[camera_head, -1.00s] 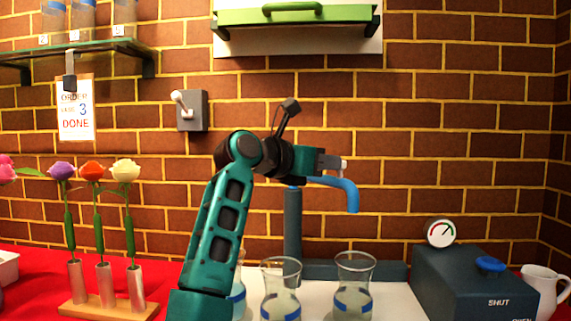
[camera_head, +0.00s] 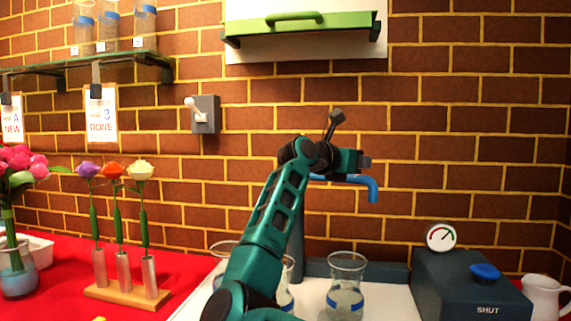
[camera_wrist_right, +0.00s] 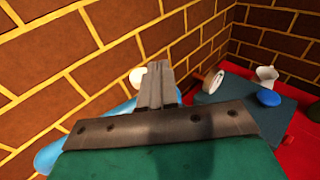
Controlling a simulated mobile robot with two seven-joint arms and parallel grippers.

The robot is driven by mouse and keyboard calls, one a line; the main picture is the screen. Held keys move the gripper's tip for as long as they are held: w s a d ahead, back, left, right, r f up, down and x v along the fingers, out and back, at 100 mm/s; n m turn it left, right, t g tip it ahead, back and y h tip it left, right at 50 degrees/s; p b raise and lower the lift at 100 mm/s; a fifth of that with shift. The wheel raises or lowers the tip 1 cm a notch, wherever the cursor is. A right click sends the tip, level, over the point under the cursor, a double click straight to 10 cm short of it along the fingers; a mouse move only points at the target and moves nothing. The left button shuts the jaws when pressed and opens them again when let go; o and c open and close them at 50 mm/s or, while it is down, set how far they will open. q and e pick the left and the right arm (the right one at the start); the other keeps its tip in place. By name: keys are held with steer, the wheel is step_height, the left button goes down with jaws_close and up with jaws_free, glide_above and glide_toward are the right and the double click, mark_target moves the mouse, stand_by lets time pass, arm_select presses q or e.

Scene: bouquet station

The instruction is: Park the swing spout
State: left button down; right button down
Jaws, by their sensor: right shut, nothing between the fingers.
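The blue swing spout (camera_head: 373,188) sticks out to the right from the top of a dark upright post (camera_head: 296,235), with its end bent down. My right gripper (camera_head: 366,162) is shut and empty. It is just above the spout's arm, close to its bent end; whether they touch I cannot tell. In the right wrist view the shut fingers (camera_wrist_right: 157,84) are in the middle, and the blue spout (camera_wrist_right: 55,152) passes partly hidden behind the gripper. A white ball (camera_wrist_right: 137,77) shows beside the fingers. My left gripper is out of view.
A glass vase with a blue band (camera_head: 345,290) stands below the spout; other glasses are partly behind my arm. A dark box (camera_head: 450,285) with a blue knob and gauge is at right, beside a white jug (camera_head: 543,292). The brick wall is close behind.

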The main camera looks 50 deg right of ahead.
steer(key=shift+w+d, duration=0.2)
steer(key=shift+d, duration=0.7)
steer(key=shift+a, duration=0.15)
